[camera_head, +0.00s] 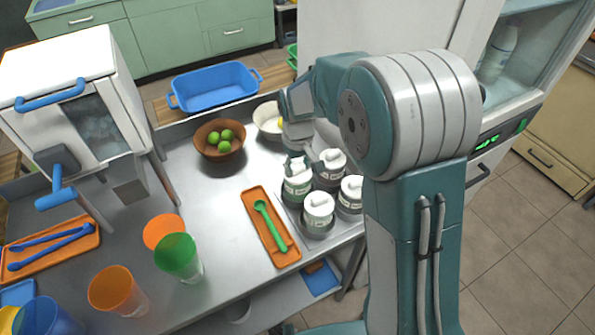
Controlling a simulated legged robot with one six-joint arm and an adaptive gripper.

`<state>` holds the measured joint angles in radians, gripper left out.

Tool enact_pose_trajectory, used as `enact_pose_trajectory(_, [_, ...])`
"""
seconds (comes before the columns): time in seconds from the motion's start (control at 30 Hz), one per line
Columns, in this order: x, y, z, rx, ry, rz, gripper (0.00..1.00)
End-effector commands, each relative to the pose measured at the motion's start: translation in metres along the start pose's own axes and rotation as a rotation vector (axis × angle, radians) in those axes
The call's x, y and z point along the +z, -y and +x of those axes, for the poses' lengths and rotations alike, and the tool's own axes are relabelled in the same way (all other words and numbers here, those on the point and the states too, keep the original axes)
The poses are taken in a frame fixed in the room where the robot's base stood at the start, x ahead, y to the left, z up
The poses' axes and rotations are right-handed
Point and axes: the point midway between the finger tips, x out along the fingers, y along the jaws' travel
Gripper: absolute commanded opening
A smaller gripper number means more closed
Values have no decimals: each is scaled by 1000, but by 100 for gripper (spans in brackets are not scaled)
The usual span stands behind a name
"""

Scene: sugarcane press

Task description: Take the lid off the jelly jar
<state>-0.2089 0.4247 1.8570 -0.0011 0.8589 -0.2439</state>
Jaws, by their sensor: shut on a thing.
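Several white jars with knobbed lids stand in a metal rack on the right part of the steel counter. Their labels are too small to read, so I cannot tell by label which is the jelly jar. My gripper (302,163) reaches down to the back-left jar (298,187), which shows some green below its lid. The fingers are shut on the lid (296,170) of this jar. The lid appears to sit on or just above the jar; the fingers partly hide it. The other jars (318,210) beside it have their lids on.
An orange tray (257,229) with a green spoon (268,222) lies left of the jars. A brown bowl (209,150) of limes, a pale bowl (265,120) and a blue basin (214,98) stand behind. Cups (180,256) stand at front left. The counter's middle is clear.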

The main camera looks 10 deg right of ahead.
Motion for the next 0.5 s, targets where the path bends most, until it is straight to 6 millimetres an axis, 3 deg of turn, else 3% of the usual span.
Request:
enact_pose_trajectory(0.27, [0, 1, 0, -1, 1, 0, 34])
enact_pose_trajectory(0.5, [0, 0, -27, 0, -3, 0, 34])
